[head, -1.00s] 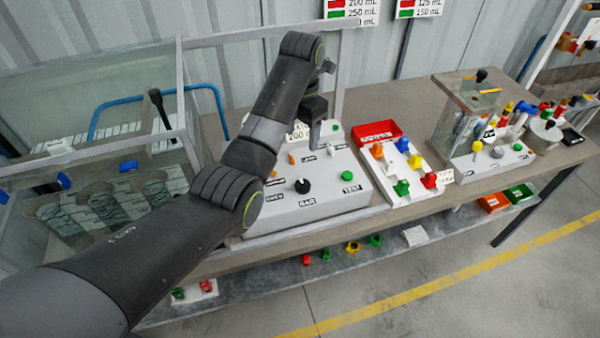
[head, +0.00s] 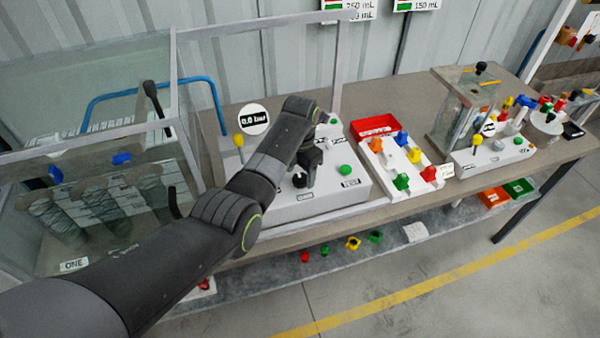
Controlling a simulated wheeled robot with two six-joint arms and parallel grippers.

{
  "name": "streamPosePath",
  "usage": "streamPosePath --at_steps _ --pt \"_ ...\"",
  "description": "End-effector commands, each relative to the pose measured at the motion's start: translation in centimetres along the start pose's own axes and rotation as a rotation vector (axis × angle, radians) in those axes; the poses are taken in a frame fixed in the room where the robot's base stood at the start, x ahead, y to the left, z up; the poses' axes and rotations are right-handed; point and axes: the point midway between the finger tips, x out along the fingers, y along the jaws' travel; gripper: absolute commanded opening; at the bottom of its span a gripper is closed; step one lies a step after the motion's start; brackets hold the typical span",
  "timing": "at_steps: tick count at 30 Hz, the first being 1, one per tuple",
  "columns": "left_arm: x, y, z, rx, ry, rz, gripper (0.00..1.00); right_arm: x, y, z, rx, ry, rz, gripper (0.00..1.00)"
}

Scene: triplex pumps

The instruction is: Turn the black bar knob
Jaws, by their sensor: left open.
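The black bar knob (head: 299,180) is a round black knob on the grey control box (head: 330,200), above a small label. My left gripper (head: 311,183) points down just beside the knob, on its right, and covers part of the panel. It is open and looks empty. I cannot tell whether a finger touches the knob. My right gripper is not in view.
A green button (head: 345,169) sits right of the knob. A round gauge reading 0.0 bar (head: 254,118) and a yellow-topped lever (head: 239,141) stand behind. A glass tank is at left. A white tray with coloured valves and a red bin (head: 374,126) are at right.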

Motion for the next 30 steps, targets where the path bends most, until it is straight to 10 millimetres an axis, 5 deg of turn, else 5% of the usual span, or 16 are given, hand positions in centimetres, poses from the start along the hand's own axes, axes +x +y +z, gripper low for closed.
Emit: streamPosePath --at_steps 14,24,30 --pt "1.32 0.03 -0.06 -0.001 0.0 0.0 0.61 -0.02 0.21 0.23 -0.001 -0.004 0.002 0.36" --pt "1.3 0.03 -0.06 -0.001 0.0 0.0 0.18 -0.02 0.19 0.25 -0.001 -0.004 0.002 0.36" --pt "1.26 0.04 -0.06 0.008 0.0 0.0 0.16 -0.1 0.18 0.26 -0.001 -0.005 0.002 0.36"
